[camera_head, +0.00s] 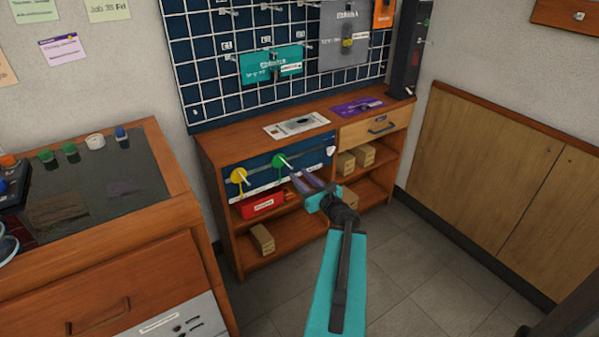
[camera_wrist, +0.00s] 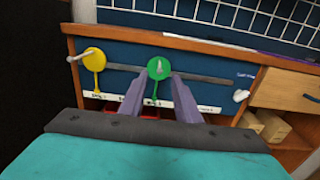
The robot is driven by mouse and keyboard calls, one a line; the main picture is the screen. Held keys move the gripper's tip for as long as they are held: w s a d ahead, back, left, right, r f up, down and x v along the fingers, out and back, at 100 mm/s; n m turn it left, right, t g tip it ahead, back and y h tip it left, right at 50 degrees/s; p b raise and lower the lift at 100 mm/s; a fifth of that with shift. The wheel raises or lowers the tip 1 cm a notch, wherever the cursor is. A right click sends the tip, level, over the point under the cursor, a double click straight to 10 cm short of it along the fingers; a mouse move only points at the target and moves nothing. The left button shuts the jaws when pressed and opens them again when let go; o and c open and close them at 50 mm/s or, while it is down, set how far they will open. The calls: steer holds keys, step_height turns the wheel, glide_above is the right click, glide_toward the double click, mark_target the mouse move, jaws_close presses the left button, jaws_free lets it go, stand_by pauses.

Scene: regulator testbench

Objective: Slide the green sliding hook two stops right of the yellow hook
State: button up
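The yellow hook (camera_head: 238,175) hangs at the left part of a rail on the dark blue panel of the wooden bench. It also shows in the wrist view (camera_wrist: 95,57). The green sliding hook (camera_head: 279,160) is to its right on the same rail. In the wrist view, the green hook's round head (camera_wrist: 158,68) shows between the fingertips, with its stem hanging below. My gripper (camera_head: 297,178) is open, with its fingers pointing at the panel, one on each side of the green hook (camera_wrist: 156,84). I cannot tell whether either finger touches it.
The rail (camera_wrist: 208,78) runs clear to the right of the green hook. A white hook (camera_wrist: 241,95) is near the panel's right end. A label strip (camera_wrist: 208,109) lies below the rail, partly hidden by my fingers. A red bin (camera_head: 263,205) sits beneath the panel.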

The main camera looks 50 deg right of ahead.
steer(key=shift+p+v, duration=2.1)
steer(key=shift+p, duration=1.05)
steer(key=shift+s+a, duration=0.1)
